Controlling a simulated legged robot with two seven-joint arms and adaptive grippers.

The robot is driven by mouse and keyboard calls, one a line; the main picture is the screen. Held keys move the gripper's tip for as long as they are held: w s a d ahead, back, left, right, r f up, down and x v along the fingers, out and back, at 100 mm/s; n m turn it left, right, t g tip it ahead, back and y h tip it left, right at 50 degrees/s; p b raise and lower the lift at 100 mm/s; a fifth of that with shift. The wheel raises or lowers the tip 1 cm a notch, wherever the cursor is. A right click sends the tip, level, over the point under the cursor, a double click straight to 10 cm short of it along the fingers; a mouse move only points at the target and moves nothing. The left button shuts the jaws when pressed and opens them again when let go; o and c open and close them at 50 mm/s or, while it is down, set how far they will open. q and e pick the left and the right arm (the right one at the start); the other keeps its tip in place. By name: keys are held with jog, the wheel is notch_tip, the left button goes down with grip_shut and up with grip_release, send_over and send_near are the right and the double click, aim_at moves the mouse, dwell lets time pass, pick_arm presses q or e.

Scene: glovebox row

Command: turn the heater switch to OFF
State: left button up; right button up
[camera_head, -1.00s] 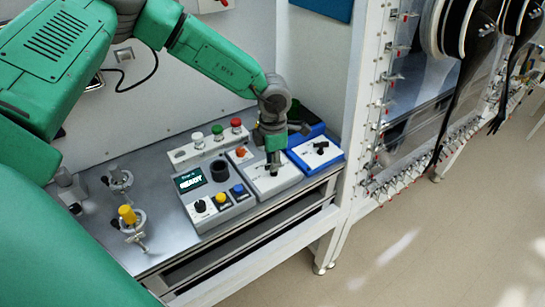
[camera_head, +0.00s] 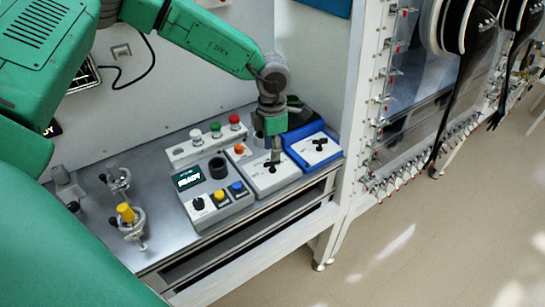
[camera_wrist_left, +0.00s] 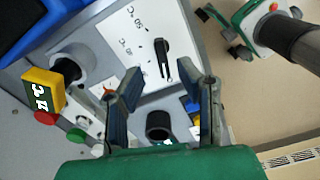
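A grey box with a white top plate (camera_head: 262,179) stands on the bench and carries a black rotary knob (camera_head: 270,167). I take this to be the heater switch. In the left wrist view the knob (camera_wrist_left: 162,60) sits on the white plate (camera_wrist_left: 125,35), its long side running roughly up and down the picture. The small plate markings are hard to read. My left gripper (camera_head: 275,156) points down just above the knob. In the left wrist view its two fingers (camera_wrist_left: 168,95) are spread apart with nothing between them.
A blue box (camera_head: 314,149) with a black knob stands right of the grey box. A control panel with a READY display (camera_head: 188,179) and a button strip (camera_head: 205,147) are to the left. Clamp stands (camera_head: 130,225) are farther left. The floor is clear.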

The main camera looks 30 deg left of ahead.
pick_arm(q)
notch_tip(320, 180, up, 8)
jog(key=shift+w, duration=0.15)
jog(key=shift+f, duration=0.15)
dwell(0.7)
